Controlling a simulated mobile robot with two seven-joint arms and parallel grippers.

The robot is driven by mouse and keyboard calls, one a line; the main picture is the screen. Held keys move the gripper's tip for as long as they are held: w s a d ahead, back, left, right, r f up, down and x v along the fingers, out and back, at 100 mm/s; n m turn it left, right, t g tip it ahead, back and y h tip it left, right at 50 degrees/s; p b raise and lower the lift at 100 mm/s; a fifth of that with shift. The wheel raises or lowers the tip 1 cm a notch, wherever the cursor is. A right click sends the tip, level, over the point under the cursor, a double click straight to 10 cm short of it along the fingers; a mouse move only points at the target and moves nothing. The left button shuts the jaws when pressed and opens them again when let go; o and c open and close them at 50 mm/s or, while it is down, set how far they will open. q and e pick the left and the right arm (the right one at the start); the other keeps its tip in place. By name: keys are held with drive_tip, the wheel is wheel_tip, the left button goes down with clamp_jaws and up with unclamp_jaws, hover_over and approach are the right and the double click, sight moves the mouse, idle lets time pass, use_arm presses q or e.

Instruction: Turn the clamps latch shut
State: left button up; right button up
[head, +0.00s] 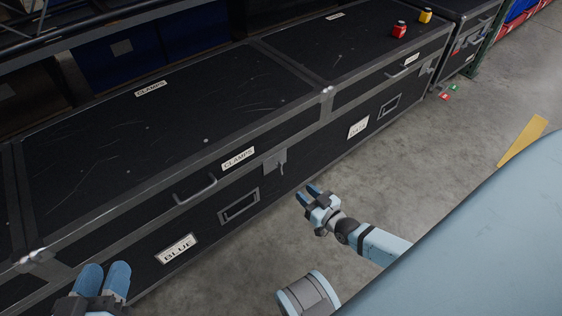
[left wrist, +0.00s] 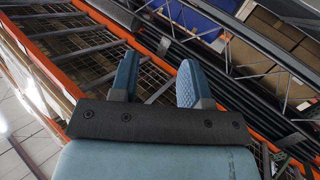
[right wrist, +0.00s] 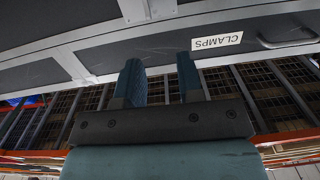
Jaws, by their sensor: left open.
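The clamps latch (head: 275,162) is a grey metal plate with a small tab on the front of the black case, just right of the front CLAMPS label (head: 238,158). The tab appears to hang downward; whether it is engaged is too small to tell. My right gripper (head: 308,194) is open and empty, in front of the case, below and right of the latch and apart from it. In the right wrist view the CLAMPS label (right wrist: 217,41) shows beyond the fingers (right wrist: 160,82). My left gripper (head: 103,279) is open and empty at the lower left, near the case's front.
The black CLAMPS case lid (head: 150,125) is down. A handle (head: 195,190) projects left of the latch. A neighbouring case (head: 350,45) carries a red item (head: 399,30) and a yellow item (head: 425,16).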

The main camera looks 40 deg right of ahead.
sight(281, 173)
drive_tip(key=shift+h, duration=0.3)
drive_tip(key=w+b, duration=0.2)
drive_tip(key=w, duration=0.2)
drive_tip(key=w+f+b, duration=0.1)
drive_tip(key=w+b, duration=0.1)
drive_tip(key=w, duration=0.3)
drive_tip(key=w+f+b, duration=0.1)
drive_tip(key=w+b, duration=0.1)
drive_tip(key=w, duration=0.3)
drive_tip(key=shift+w+d+f, duration=0.1)
drive_tip(key=shift+w+d, duration=0.05)
drive_tip(key=shift+d, duration=0.05)
use_arm(q)
drive_tip(key=w+m+t, duration=0.1)
drive_tip(key=w+a+m+t+h, duration=0.1)
drive_tip(key=m, duration=0.1)
drive_tip(key=shift+w+a+f+m, duration=0.15)
drive_tip(key=shift+a+m, duration=0.05)
drive_tip(key=shift+m, duration=0.1)
use_arm(e)
drive_tip(key=shift+w, duration=0.1)
drive_tip(key=shift+c, duration=0.5)
clamp_jaws()
